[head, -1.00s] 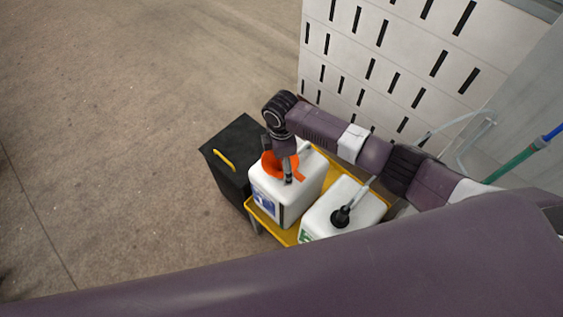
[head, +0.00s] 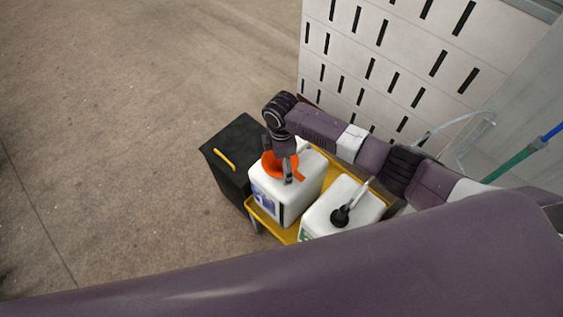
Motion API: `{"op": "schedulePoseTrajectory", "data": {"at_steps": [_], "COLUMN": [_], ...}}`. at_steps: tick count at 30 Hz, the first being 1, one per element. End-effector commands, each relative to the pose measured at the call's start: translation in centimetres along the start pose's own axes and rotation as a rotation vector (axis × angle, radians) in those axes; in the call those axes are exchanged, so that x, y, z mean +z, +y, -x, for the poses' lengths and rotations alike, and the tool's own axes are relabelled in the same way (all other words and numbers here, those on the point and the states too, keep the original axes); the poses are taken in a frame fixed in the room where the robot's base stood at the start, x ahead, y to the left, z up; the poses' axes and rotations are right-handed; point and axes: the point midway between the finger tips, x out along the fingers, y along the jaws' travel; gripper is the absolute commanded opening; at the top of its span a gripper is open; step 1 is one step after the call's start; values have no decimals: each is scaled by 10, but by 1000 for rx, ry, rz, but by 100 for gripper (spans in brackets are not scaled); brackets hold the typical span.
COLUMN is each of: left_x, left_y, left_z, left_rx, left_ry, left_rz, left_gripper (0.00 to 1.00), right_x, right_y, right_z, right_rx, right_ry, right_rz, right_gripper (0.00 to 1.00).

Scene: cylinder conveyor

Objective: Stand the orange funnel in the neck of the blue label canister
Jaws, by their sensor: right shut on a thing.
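The orange funnel (head: 270,167) is at the top of the white canister with the blue label (head: 265,208). My right gripper (head: 279,172) comes down from above and is shut on the funnel. The funnel's spout and the canister's neck are hidden under the funnel and gripper, so I cannot tell whether the spout is in the neck. The canister stands upright on a yellow tray (head: 327,153). My left gripper is not in view; a large purple arm link of mine crosses the foreground.
A second white canister (head: 362,201) with a green label and a black-based spout (head: 341,215) stands to the right on the same tray. A black box (head: 226,178) with a yellow handle (head: 224,159) stands at the left. A slotted white wall (head: 400,60) rises behind. Open floor lies left.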

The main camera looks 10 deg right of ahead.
Motion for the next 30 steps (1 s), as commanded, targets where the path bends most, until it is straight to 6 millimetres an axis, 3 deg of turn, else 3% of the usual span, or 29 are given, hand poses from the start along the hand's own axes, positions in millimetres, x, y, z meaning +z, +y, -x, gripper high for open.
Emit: {"op": "schedulePoseTrajectory", "data": {"at_steps": [8, 9, 14, 24, 30], "left_x": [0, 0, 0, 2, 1], "left_y": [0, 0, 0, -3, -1], "left_z": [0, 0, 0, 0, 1], "left_rx": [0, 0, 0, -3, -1], "left_ry": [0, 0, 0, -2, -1], "left_rz": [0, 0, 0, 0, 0], "left_gripper": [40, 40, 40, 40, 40], "right_x": [0, 0, 0, 0, 0], "right_y": [0, 0, 0, 0, 2], "right_z": [-1, -1, -1, 2, 29], "right_rx": [0, 0, 0, 1, 5], "right_ry": [0, 0, 0, 0, 1], "right_rz": [0, 0, 0, 0, 2], "right_gripper": [53, 83, 100, 100, 100]}}
